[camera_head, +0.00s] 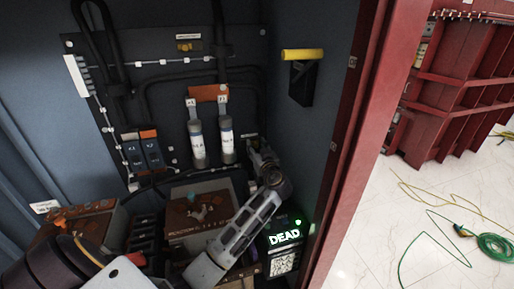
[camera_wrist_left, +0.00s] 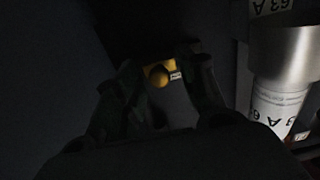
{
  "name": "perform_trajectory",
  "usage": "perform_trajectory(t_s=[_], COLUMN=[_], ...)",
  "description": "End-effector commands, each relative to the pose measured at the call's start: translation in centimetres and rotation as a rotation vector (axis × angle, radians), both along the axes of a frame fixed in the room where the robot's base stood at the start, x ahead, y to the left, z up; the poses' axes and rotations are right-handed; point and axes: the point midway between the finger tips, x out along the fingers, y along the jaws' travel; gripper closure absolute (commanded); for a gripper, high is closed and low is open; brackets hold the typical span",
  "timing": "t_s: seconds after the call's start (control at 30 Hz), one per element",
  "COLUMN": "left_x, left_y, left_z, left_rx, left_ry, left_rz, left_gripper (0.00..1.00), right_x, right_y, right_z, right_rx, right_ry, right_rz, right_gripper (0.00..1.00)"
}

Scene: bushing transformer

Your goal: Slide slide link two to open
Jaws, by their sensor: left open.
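My left gripper (camera_head: 255,150) is in front of the dark back panel (camera_head: 168,92), just right of two white and grey fuses. In the left wrist view its two dark fingers (camera_wrist_left: 160,82) are apart. A small yellow knob (camera_wrist_left: 158,76) shows between and beyond the fingertips, with a gap around it. I cannot tell whether this knob belongs to slide link two. The head view does not show it clearly behind the gripper. No readable name marks slide link two. My right gripper is not in view.
The fuses (camera_head: 197,142) stand close left of the gripper; one shows in the left wrist view (camera_wrist_left: 282,75). A yellow handle (camera_head: 303,54) is on the right wall. A lit tester reading DEAD (camera_head: 286,240) stands below. The red door frame (camera_head: 352,130) bounds the right.

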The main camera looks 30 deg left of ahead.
Motion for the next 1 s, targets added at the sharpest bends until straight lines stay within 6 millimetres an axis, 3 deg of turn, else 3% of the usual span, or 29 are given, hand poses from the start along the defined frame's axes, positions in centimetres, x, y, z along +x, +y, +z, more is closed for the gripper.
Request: perform_trajectory(t_s=[0.23, 0.57, 1.0], left_x=[0.03, 0.02, -0.61], left_y=[0.02, -0.01, 0.48], left_z=[-0.01, -0.01, -0.09], left_rx=[-0.001, -0.001, -0.003], left_ry=[-0.001, -0.001, -0.002], left_rz=[0.000, 0.000, 0.000], left_gripper=[0.60, 1.00, 1.00], right_x=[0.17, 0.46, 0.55], right_y=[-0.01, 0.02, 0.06], right_z=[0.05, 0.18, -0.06], right_rx=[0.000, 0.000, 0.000], right_ry=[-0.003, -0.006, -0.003], right_rz=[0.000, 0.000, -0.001], right_gripper=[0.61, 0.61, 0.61])
